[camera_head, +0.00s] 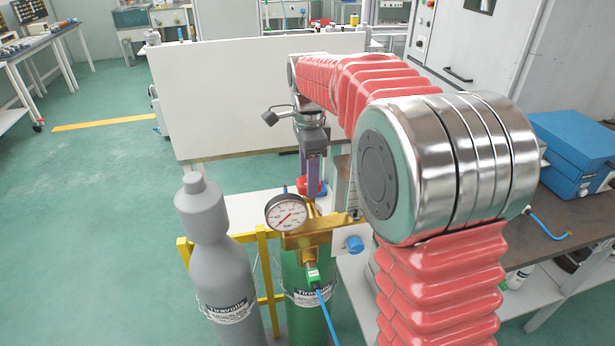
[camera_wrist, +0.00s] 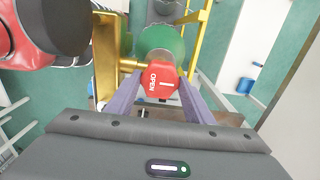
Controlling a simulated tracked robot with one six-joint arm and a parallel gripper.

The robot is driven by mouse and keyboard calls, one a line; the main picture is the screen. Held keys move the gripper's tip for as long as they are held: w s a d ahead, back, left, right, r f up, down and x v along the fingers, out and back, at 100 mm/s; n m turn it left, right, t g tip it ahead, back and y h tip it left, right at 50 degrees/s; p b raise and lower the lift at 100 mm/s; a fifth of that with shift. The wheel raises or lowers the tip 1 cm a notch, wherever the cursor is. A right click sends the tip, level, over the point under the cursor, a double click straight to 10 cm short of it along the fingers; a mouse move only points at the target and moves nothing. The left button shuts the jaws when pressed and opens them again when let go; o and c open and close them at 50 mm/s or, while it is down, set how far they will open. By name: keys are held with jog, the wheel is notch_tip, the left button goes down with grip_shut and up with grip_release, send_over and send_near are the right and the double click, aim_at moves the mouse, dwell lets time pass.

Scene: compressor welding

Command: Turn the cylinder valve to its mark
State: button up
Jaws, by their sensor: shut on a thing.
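The red valve knob (camera_wrist: 160,82) shows in the wrist view with the word OPEN and a short white line on its face. My gripper (camera_wrist: 159,84) has its two purple fingers on either side of the knob, shut on it. In the head view the fingers reach down at the red knob (camera_head: 302,186), which they partly hide. I cannot make out a separate target mark.
A grey cylinder (camera_head: 221,265) stands left in a yellow frame (camera_head: 265,265). A blue hose (camera_head: 327,320) hangs from the fitting. A white panel (camera_head: 235,100) stands behind. At right is a bench with a blue box (camera_head: 575,145).

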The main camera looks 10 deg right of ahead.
jog(key=shift+a, duration=0.15)
jog(key=shift+n, duration=0.3)
jog(key=n, duration=0.5)
jog(key=shift+n, duration=0.4)
jog(key=n, duration=0.3)
jog(key=shift+r+n, duration=0.1)
jog(key=shift+n, duration=0.2)
jog(key=n, duration=0.3)
jog(key=shift+w+n, duration=0.1)
jog(key=shift+n, duration=0.3)
jog(key=n, duration=1.1)
